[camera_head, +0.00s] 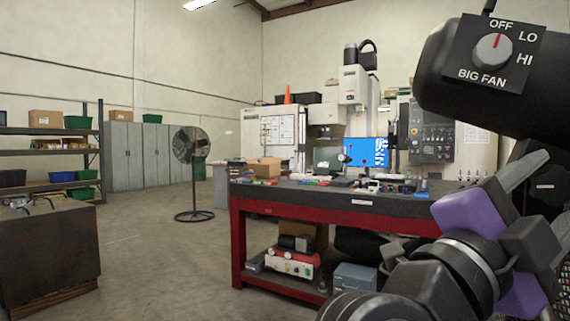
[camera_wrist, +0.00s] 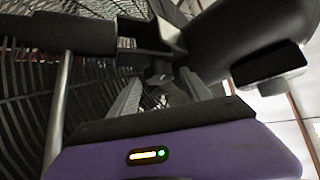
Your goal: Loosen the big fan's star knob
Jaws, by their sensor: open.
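The big fan's dark motor housing (camera_head: 480,85) fills the upper right of the head view. Its speed dial (camera_head: 492,50) is marked OFF, LO and HI, and its pointer is at OFF. The wrist view shows the fan's wire guard (camera_wrist: 25,85) and a dark bracket (camera_wrist: 150,35). A small dark lobed part, apparently the star knob (camera_wrist: 159,75), sits under the bracket. My gripper (camera_wrist: 160,86) is open, its two grey fingers on either side of and below the knob. Whether they touch it I cannot tell.
A red workbench (camera_head: 350,216) with tools on top stands left of my arm. A smaller pedestal fan (camera_head: 193,150) stands farther back.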

